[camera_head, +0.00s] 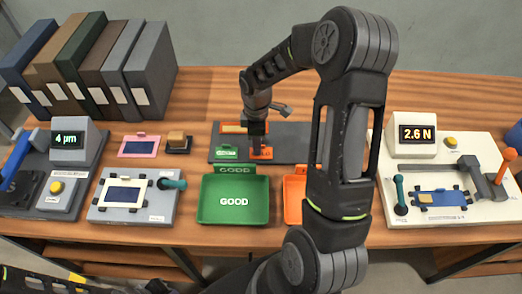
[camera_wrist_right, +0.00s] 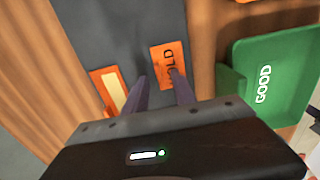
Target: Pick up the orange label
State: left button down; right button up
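The orange label (camera_head: 262,153), marked with dark letters ending in "OLD", lies on the dark grey mat (camera_head: 290,150) at the back middle of the table. In the right wrist view the label (camera_wrist_right: 165,50) lies just beyond the fingertips. My right gripper (camera_head: 257,146) points down over the label; its fingers (camera_wrist_right: 157,76) stand apart with nothing held between them. The right fingertip overlaps the label's lower part in that view, and the left one is beside its edge. Whether they touch it I cannot tell. My left gripper is not visible; only dark arm parts show at the bottom left.
A green label (camera_head: 226,153) and an orange-framed piece (camera_head: 233,127) are close by on the mat. The green GOOD tray (camera_head: 234,216) and an orange tray (camera_head: 293,205) stand in front. Devices flank both sides; upright binders (camera_head: 150,75) stand at the back left.

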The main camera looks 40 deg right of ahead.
jog(key=shift+c, duration=0.3)
grip_shut()
dwell(0.3)
